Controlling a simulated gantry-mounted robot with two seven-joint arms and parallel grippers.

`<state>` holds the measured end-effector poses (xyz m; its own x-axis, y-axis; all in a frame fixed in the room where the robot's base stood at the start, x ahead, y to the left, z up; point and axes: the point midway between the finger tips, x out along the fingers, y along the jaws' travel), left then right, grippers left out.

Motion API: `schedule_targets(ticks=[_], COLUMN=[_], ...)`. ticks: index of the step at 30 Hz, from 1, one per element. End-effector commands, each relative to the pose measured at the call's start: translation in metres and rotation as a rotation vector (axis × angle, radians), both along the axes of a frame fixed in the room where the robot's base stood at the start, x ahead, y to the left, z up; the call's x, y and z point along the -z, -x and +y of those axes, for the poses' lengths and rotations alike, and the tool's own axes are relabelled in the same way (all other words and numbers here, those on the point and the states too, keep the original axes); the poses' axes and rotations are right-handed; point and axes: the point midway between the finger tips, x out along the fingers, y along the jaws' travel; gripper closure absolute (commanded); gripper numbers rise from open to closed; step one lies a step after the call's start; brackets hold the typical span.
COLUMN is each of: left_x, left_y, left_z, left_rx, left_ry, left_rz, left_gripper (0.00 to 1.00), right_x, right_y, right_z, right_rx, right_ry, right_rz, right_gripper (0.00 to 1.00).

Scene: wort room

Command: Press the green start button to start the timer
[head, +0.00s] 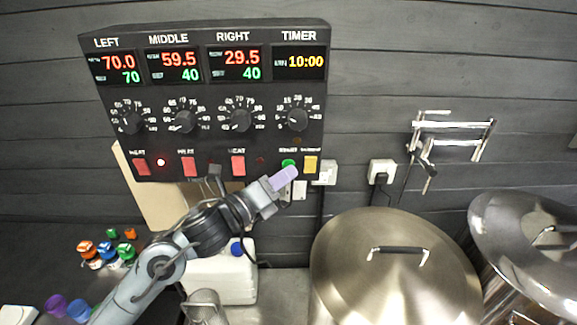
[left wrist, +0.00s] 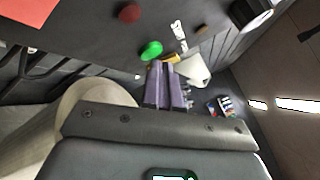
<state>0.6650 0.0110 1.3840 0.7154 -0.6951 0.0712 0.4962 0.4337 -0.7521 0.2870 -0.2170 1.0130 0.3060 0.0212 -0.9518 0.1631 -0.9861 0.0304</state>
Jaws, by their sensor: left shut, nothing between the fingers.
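The green start button (head: 288,163) is at the lower right of the black control panel (head: 214,90), under the timer column. The timer display (head: 300,62) reads 10:00. My left gripper (head: 285,178) is shut and empty, its purple fingertips just below the green button in the head view. In the left wrist view the green button (left wrist: 151,50) lies just beyond the tips of the shut fingers (left wrist: 166,66). I cannot tell whether they touch it. My right gripper is not in view.
A yellow button (head: 310,164) sits right beside the green one. Red switches (head: 189,167) line the panel's lower edge. A large lidded steel pot (head: 390,265) stands at the lower right. A white canister (head: 225,275) stands below the arm.

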Motion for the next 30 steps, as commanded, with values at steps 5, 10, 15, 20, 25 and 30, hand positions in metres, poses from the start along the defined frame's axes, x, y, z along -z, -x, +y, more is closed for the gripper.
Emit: schedule_targets(ticks=[5, 10, 15, 20, 25, 30], left_x=[-0.0002, 0.0, 0.0001, 0.0004, 0.0006, 0.0003], left_y=[0.0001, -0.0005, -0.002, -0.0041, -0.0062, -0.0076], left_z=[-0.0001, -0.0001, 0.0001, 0.0002, 0.0002, 0.0002], left_rx=[0.0, 0.0, 0.0, -0.001, -0.001, -0.001], left_ry=[0.0, 0.0, 0.0, 0.0, 0.0, 0.0], left_rz=[0.0, 0.0, 0.0, 0.001, 0.001, 0.001], left_gripper=[1.0, 1.0, 1.0, 1.0, 1.0, 1.0], right_x=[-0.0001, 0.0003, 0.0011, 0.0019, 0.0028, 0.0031], right_y=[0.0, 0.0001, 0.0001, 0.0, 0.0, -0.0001], right_z=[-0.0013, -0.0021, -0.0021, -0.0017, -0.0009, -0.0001], right_rx=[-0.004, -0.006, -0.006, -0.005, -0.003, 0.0], right_ry=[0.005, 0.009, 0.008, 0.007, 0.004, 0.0], right_rz=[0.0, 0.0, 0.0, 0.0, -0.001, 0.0], right_gripper=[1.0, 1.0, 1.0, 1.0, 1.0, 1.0])
